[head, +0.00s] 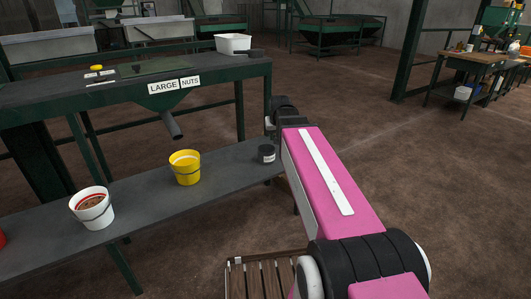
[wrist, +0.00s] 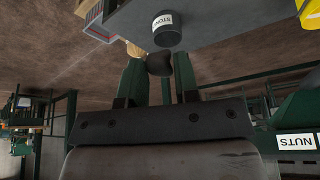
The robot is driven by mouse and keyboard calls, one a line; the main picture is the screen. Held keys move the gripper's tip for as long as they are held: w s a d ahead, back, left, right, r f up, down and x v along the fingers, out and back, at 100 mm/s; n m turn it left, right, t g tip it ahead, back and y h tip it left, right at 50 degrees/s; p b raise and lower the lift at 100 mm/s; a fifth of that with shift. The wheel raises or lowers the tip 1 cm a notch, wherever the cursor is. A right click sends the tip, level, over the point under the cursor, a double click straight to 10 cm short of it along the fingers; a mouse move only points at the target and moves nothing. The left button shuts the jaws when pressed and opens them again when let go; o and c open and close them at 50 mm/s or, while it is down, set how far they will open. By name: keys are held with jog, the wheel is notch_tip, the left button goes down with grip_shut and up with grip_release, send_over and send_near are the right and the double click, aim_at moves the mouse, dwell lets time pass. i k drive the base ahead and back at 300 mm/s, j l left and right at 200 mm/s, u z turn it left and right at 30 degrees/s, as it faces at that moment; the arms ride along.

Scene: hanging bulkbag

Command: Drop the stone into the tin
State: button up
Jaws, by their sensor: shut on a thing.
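The tin (head: 266,153) is small and dark with a pale label band. It stands upright at the right end of the lower grey shelf. In the wrist view the tin (wrist: 167,30) appears upside down, its label reading "STONE". My gripper (wrist: 158,68) has its two green fingers on either side of the stone (wrist: 159,64), a dark rounded lump, and is shut on it. The stone shows just in front of the tin in the picture, apart from it as far as I can tell. In the head view my arm mostly hides the gripper, and I cannot make out the stone.
A yellow bucket (head: 185,168) and a white bucket (head: 92,208) stand on the lower shelf (head: 160,215), left of the tin. The upper bench (head: 215,75) overhangs behind, with a white tub (head: 233,43) and a "LARGE NUTS" chute (head: 173,124). A slatted wooden thing (head: 265,280) is near my base.

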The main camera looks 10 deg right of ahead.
aim_at(263, 162)
jog(key=i+l, duration=0.25)
jog(key=i+l+z, duration=0.1)
jog(key=i+l, duration=0.15)
jog(key=i, duration=0.15)
jog(key=i+l, duration=0.15)
jog(key=l, duration=0.15)
jog(key=i+l+z, duration=0.1)
jog(key=l, duration=0.25)
jog(key=i+l, duration=0.25)
